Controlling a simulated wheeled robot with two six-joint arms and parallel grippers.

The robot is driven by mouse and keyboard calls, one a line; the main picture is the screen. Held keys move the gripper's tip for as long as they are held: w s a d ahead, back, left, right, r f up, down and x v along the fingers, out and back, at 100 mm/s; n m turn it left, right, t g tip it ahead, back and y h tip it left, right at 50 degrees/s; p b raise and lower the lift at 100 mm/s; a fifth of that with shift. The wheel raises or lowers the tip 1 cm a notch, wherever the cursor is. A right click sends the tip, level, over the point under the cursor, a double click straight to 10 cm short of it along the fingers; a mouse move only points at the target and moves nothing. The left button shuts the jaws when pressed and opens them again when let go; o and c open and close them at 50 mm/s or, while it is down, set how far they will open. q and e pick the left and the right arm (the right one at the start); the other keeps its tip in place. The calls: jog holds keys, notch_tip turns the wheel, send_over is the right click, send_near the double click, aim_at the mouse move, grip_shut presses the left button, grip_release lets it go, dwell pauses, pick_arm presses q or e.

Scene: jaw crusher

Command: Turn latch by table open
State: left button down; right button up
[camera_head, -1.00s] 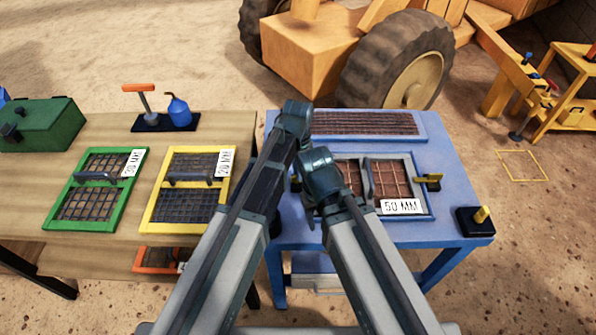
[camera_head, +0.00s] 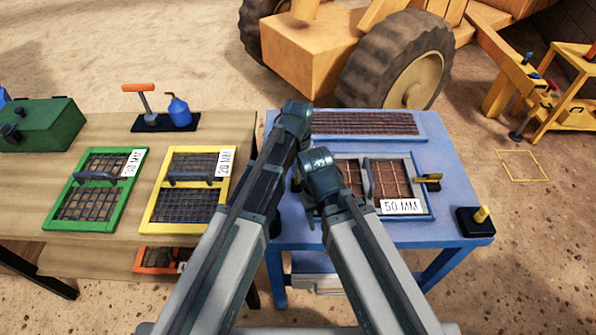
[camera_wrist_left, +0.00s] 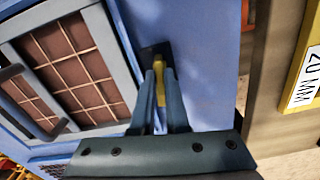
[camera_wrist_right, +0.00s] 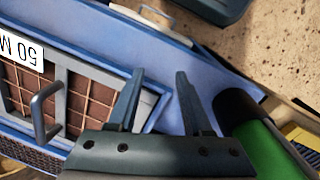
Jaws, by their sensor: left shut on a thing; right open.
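The blue table (camera_head: 455,160) holds a framed screen marked 50 MM (camera_head: 392,180). A yellow latch (camera_wrist_left: 160,92) on a dark base stands beside this frame and shows in the left wrist view. My left gripper (camera_wrist_left: 160,74) is shut on this latch, one finger on each side. In the head view my arms mostly hide that latch. A second yellow latch (camera_head: 428,181) sits at the frame's right side, with no gripper on it. My right gripper (camera_wrist_right: 160,75) is open and empty above the table near the frame's edge.
A wooden table on the left bears a green-framed screen (camera_head: 70,218) and a yellow-framed screen (camera_head: 150,215). A black block with a yellow peg (camera_head: 480,214) stands at the blue table's front right corner. A green and black cylinder (camera_wrist_right: 262,142) is close beside my right gripper.

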aim_at(298, 174)
pick_arm(q)
jog(key=shift+n, duration=0.8)
jog(key=c, duration=0.9)
grip_release()
jog(key=shift+r, duration=0.1)
pick_arm(e)
jog(key=shift+r, duration=0.1)
pick_arm(q)
notch_tip(298, 174, up, 14)
jog(key=p, duration=1.3)
jog(key=shift+f+p, duration=0.2)
jog(key=shift+p, duration=0.2)
pick_arm(e)
notch_tip(298, 174, up, 14)
jog(key=shift+f, duration=0.2)
